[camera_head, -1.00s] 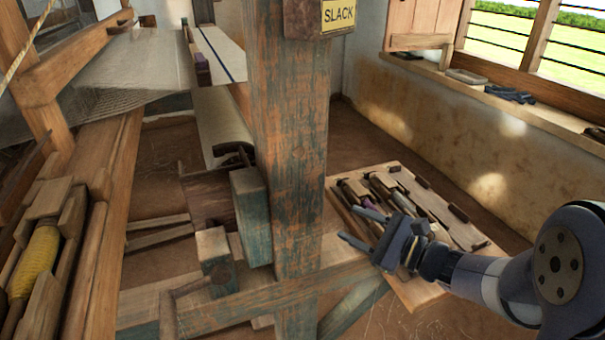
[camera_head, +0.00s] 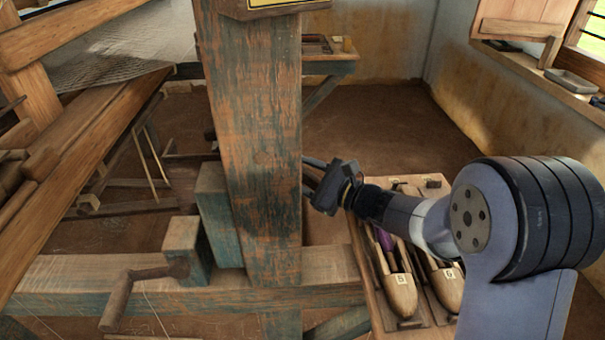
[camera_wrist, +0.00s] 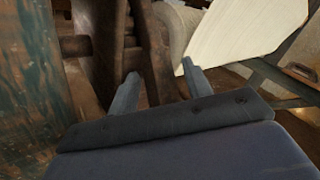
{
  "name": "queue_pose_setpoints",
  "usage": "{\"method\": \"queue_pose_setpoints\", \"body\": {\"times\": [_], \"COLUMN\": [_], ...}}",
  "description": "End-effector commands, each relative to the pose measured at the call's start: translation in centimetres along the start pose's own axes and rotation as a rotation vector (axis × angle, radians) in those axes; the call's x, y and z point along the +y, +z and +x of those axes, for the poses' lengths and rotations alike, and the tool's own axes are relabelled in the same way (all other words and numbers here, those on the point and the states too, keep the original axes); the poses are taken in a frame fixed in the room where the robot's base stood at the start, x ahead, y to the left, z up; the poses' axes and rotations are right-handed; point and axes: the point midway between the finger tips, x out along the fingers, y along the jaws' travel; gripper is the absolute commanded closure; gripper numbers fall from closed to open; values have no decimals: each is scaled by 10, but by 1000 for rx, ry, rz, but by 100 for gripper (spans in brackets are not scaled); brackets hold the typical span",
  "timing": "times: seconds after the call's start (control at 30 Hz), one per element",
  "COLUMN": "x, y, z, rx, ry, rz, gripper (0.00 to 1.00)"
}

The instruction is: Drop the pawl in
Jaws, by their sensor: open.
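My gripper (camera_head: 312,178) is open beside the right edge of the worn blue-green post (camera_head: 255,140); its fingertips are partly hidden by the post in the head view. In the wrist view my gripper (camera_wrist: 160,84) has its two fingers spread. A dark brown wooden lever (camera_wrist: 152,50) stands ahead, in line with the gap between them; it may be the pawl, but I cannot tell for sure. No contact with it is clear. A pale cloth roll (camera_wrist: 178,28) lies just beyond. The head view does not show the pawl; the post blocks that area.
A tray (camera_head: 362,262) with wooden shuttles (camera_head: 400,292) lies below my arm. A wooden crank handle (camera_head: 122,297) sticks out at the lower left. White cloth (camera_wrist: 245,30) slopes at the right of the wrist view. Open floor (camera_head: 385,120) lies beyond the post.

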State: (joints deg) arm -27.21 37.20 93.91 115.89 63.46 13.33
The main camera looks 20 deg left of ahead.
Motion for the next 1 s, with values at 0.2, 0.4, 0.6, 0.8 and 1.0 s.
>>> {"method": "queue_pose_setpoints", "body": {"times": [0.2,0.4,0.6,0.8,1.0], "x": [0,0,0,0,-2], "y": [0,0,0,0,2], "z": [0,0,-1,-1,-1], "rx": [0,0,1,1,7], "ry": [0,0,0,0,4], "rz": [0,0,0,0,-6], "gripper": [59,76,92,100,100]}}
